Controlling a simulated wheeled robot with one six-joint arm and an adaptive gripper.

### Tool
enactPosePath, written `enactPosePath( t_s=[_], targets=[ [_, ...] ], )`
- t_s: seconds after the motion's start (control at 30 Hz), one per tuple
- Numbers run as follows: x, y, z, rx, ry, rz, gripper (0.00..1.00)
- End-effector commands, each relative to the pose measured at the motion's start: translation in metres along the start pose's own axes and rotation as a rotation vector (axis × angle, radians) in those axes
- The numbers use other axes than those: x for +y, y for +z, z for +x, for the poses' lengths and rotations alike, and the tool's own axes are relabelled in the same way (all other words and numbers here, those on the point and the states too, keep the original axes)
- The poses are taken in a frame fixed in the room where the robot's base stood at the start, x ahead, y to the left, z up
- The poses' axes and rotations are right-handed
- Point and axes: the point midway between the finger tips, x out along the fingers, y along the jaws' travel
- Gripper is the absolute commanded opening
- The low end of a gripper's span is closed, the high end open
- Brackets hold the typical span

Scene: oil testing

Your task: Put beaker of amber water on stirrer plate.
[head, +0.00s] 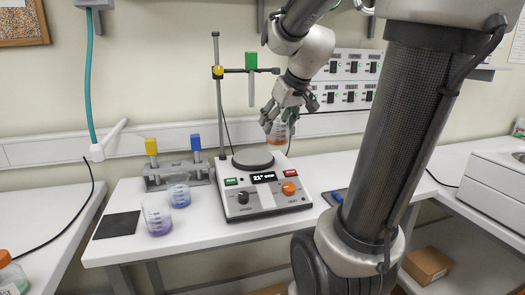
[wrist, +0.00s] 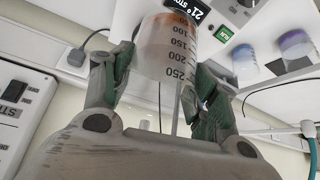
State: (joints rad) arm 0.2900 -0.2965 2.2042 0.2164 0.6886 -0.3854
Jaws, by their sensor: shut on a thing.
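My gripper (head: 279,117) is shut on the beaker of amber water (head: 277,134), which hangs in the air just behind and to the right of the stirrer's round plate. In the wrist view the beaker (wrist: 167,48) sits between the two green-padded fingers, with orange liquid at its far end and volume marks on its side. The stirrer plate (head: 253,160) is a dark disc on a white device, and it looks empty. Part of the device shows in the wrist view (wrist: 222,22); the disc is hidden there.
A stand rod (head: 218,95) with a crossbar and green-topped probe (head: 251,75) rises behind the plate. Beakers of purple (head: 157,217) and blue liquid (head: 179,195) stand left of the stirrer, near a rack (head: 177,178) and a dark mat (head: 117,225). A switch panel (head: 350,83) is on the wall.

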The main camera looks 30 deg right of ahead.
Motion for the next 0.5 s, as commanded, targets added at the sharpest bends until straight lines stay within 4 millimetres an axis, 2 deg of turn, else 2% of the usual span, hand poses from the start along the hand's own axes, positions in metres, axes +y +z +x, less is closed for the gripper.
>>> enactPosePath(
  t_s=[0.13, 0.27, 0.37, 0.5],
  targets=[
    [-0.004, 0.007, 0.001, 0.001, -0.019, -0.031, 0.27],
    [-0.005, 0.004, 0.008, -0.001, -0.028, -0.044, 0.27],
    [-0.007, -0.006, 0.027, -0.003, -0.031, -0.047, 0.27],
    [-0.008, -0.026, 0.062, -0.004, -0.031, -0.048, 0.27]
  ],
)
